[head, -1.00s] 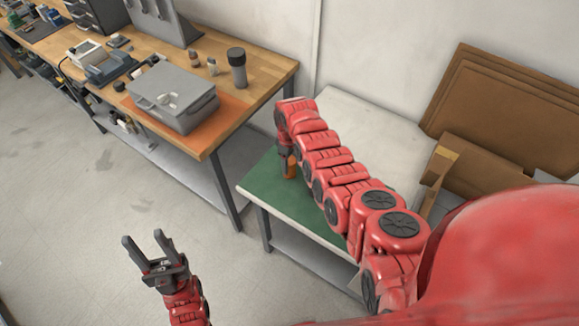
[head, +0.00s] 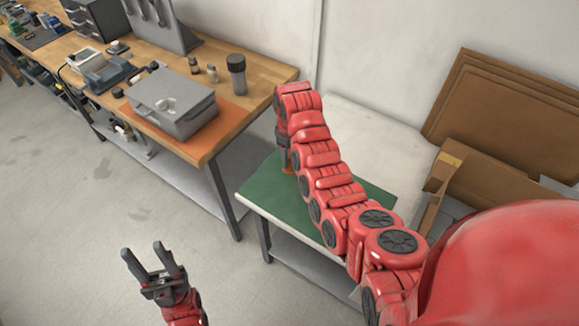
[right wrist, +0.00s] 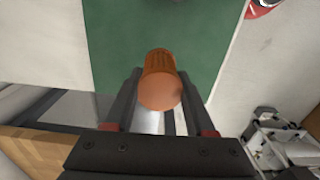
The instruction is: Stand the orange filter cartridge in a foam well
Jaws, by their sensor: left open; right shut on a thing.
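The orange filter cartridge (right wrist: 161,80) is between the fingers of my right gripper (right wrist: 158,74), which is shut on it. In the head view, only a small orange part of the cartridge (head: 287,170) shows under my right gripper (head: 286,160), at the far left part of the green mat (head: 268,197). Whether the cartridge touches the mat is unclear. My left gripper (head: 154,258) is open and empty, over the floor at the lower left. No foam well is visible in either view.
A wooden workbench (head: 238,124) at left holds a grey case (head: 172,103) on an orange mat and a dark-capped grey cylinder (head: 237,77). The white-topped table (head: 375,135) carries the green mat. Cardboard (head: 505,110) leans on the wall at right.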

